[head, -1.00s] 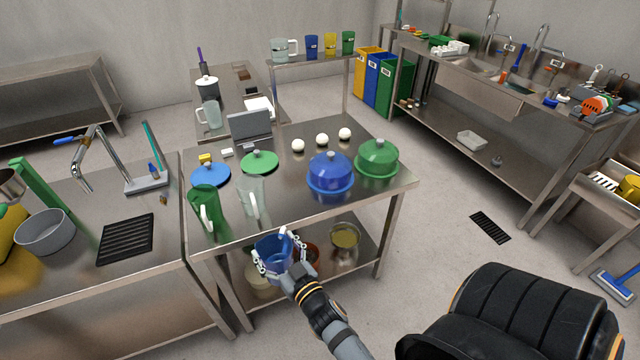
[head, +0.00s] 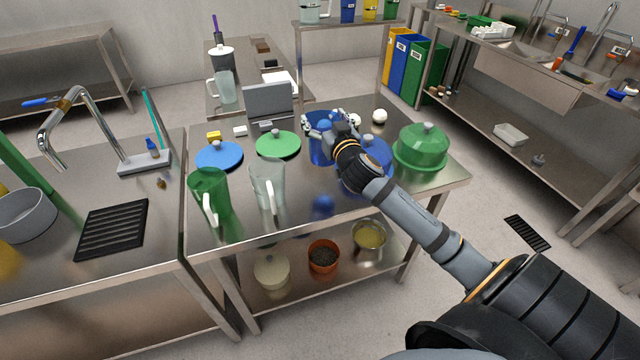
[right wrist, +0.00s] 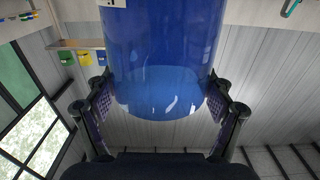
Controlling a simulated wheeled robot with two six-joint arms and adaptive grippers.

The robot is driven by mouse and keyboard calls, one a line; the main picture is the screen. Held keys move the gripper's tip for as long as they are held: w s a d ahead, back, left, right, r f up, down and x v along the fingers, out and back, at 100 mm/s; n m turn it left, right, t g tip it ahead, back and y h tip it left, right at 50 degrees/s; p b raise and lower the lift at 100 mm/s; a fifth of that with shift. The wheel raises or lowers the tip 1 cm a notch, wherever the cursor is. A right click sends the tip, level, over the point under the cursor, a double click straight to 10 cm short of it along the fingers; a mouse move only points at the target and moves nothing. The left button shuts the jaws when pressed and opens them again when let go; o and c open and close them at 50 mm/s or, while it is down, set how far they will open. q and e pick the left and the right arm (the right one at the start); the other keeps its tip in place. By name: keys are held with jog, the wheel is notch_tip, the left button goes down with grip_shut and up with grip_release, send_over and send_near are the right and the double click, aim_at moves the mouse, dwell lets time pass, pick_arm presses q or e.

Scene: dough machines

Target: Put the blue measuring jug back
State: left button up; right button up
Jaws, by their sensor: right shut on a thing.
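The blue measuring jug (head: 317,149) is held up over the back right of the middle steel table (head: 235,222), partly hidden by my gripper. My right gripper (head: 326,124) is shut on it, its fingers on either side. In the right wrist view the translucent blue jug (right wrist: 162,60) fills the space between the two fingers (right wrist: 160,105). A blue reflection shows on the tabletop below. I cannot tell whether the jug touches the table. A green jug (head: 209,190) and a clear jug (head: 267,180) stand upright at the front left. My left gripper is not in view.
A blue dome (head: 376,150), partly behind my arm, and a green dome (head: 421,147) stand at the right. White balls (head: 379,116) lie at the back. Flat blue (head: 219,156) and green (head: 278,145) lids lie at the left. Pots (head: 323,256) stand on the lower shelf.

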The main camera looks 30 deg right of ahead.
jog(key=shift+s+f, duration=0.15)
jog(key=shift+f, duration=0.4)
jog(key=shift+s+f, duration=0.15)
jog(key=shift+f, duration=0.4)
notch_tip(320, 180, down, 3)
jog(key=shift+f, duration=0.15)
jog(key=shift+w+f, duration=0.15)
jog(key=shift+f, duration=0.15)
notch_tip(320, 180, down, 4)
jog(key=shift+r+b, duration=0.25)
jog(key=shift+b, duration=0.2)
jog(key=shift+f, duration=0.2)
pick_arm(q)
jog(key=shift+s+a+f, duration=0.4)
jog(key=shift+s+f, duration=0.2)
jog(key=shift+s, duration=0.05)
pick_arm(e)
jog(key=o, duration=1.7)
